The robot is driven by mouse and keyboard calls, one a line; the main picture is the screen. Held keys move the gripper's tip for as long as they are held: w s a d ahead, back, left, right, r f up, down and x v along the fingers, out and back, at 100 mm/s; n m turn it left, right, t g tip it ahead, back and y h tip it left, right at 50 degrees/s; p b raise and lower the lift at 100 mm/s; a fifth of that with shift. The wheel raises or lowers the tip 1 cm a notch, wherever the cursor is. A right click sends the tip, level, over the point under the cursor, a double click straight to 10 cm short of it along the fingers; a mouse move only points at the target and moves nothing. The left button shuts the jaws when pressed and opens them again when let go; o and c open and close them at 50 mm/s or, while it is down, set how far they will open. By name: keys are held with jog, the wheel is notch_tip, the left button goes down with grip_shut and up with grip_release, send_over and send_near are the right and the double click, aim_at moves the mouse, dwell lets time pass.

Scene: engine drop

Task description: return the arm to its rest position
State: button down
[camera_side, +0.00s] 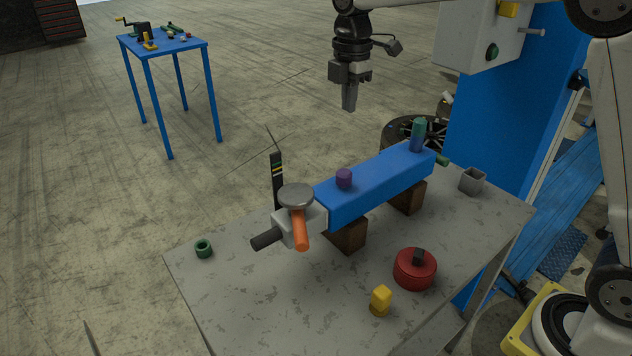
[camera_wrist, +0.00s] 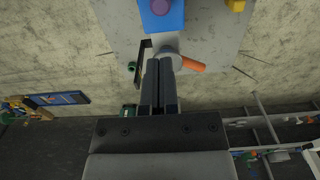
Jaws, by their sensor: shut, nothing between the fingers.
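My gripper (camera_side: 349,103) hangs pointing down in the side view, in the air above and behind the blue beam. It is apart from everything on the table. Its fingers are together and empty. In the wrist view the closed fingers (camera_wrist: 160,66) reach up the middle of the picture and cover part of the scene below. The arm link above the gripper runs out of the top of the side view.
The grey table (camera_side: 260,300) carries a blue beam (camera_side: 375,187) on brown blocks, with a purple knob (camera_side: 344,179) and a teal cylinder (camera_side: 419,128). A grey disc (camera_side: 296,196), orange handle (camera_side: 300,232), red cylinder (camera_side: 415,270), yellow piece (camera_side: 380,300), green ring (camera_side: 204,248) and square tube (camera_side: 472,180) are there too. A blue table (camera_side: 190,44) stands far left.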

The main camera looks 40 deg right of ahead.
jog(key=shift+f, duration=0.1)
jog(key=s+d+f+m+t, duration=0.2)
jog(key=s+f+m, duration=1.5)
jog(key=s, duration=0.3)
jog(key=shift+s+f+m+t, duration=0.3)
jog(key=shift+s+f+m, duration=0.1)
jog(key=shift+m, duration=0.1)
dwell(0.3)
